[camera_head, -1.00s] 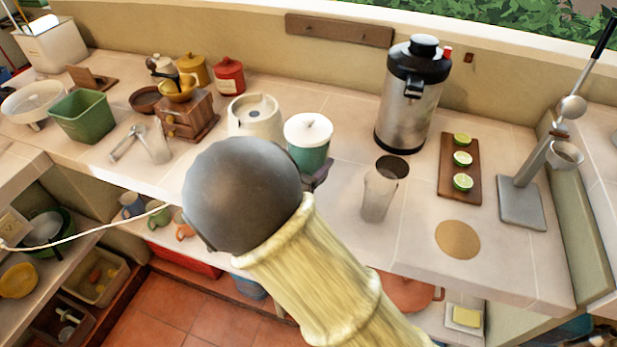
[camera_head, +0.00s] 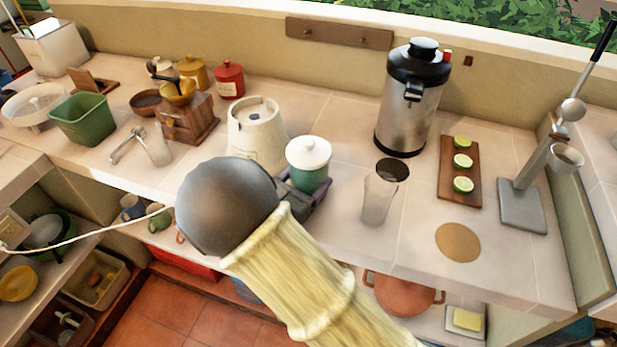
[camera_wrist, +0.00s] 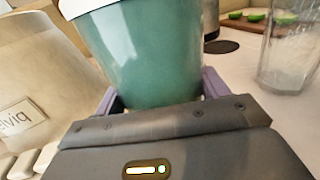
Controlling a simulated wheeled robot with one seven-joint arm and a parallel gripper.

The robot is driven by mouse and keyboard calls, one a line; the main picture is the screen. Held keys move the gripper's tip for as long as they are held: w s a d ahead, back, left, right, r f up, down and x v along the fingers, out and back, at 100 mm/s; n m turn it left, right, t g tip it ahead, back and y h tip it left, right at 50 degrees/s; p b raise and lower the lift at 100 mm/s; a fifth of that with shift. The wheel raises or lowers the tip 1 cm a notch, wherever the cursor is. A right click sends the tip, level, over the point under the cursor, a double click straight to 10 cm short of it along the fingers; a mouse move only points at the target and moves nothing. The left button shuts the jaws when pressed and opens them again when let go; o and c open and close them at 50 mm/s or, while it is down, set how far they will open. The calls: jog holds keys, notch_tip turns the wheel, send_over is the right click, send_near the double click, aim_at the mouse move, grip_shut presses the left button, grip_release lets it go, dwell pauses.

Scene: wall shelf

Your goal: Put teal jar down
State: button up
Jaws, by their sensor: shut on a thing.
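The teal jar (camera_head: 308,178) has a white lid with a small knob. It is upright over the front part of the counter, just right of a cream appliance. In the wrist view the jar (camera_wrist: 150,55) fills the upper middle, between the two purple-grey fingers. My gripper (camera_head: 313,190) is shut on the jar's lower body. My arm hides part of the area in front of it. I cannot tell whether the jar's base touches the counter.
The cream appliance (camera_head: 255,135) is close on the jar's left. A clear glass (camera_head: 377,200) stands to the right, with a dark disc (camera_head: 392,170) behind it. A steel urn (camera_head: 410,105) is at the back. The counter (camera_head: 335,150) between jar and urn is bare.

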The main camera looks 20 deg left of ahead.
jog(key=o, duration=1.3)
jog(key=shift+f, duration=0.15)
jog(key=shift+s+a, duration=0.1)
jog(key=shift+s, duration=0.05)
jog(key=v, duration=1.1)
jog(key=shift+s+a+b, duration=0.1)
jog(key=shift+s+b, duration=0.25)
jog(key=shift+b, duration=0.05)
